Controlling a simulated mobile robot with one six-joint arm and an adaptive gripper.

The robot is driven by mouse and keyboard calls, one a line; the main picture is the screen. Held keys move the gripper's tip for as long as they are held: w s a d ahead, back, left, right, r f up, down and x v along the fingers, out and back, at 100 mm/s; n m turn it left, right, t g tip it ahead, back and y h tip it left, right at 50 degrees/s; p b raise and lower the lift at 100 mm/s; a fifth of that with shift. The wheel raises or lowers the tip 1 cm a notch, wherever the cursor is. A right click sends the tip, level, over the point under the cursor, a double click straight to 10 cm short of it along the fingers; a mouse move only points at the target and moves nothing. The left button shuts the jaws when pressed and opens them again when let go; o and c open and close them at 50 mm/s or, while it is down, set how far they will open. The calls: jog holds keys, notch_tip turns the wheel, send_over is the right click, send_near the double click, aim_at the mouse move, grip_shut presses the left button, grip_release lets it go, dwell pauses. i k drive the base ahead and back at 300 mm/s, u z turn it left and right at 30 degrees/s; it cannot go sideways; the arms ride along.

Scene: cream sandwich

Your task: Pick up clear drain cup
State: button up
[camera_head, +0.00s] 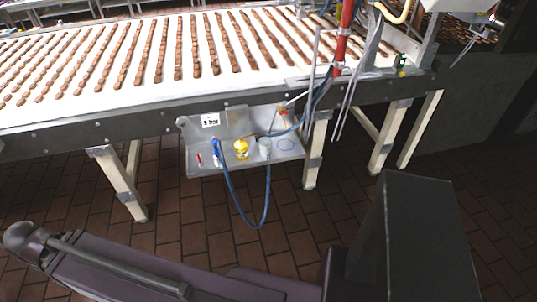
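A small pale, see-through cup (265,147) stands on a metal shelf (194,146) that hangs below the conveyor's side. It looks like the clear drain cup, but it is small and its details are hard to make out. A yellow object (241,150) stands just left of it. A blue hose passes close to it and loops below the shelf. My arm crosses the bottom of the view, well in front of the shelf. My gripper's fingers do not show.
A blue and white bottle (216,154) and a small red item (199,160) stand at the shelf's left. A blue ring mark (285,144) lies at its right. The conveyor (150,85) with rows of brown pieces is above. Conveyor legs (314,152) flank the shelf; brick floor in front is open.

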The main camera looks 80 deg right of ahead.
aim_at(263, 142)
jog(key=k, duration=1.75)
jog(key=z, duration=2.1)
jog(key=i, duration=0.9)
jog(key=u, duration=0.2)
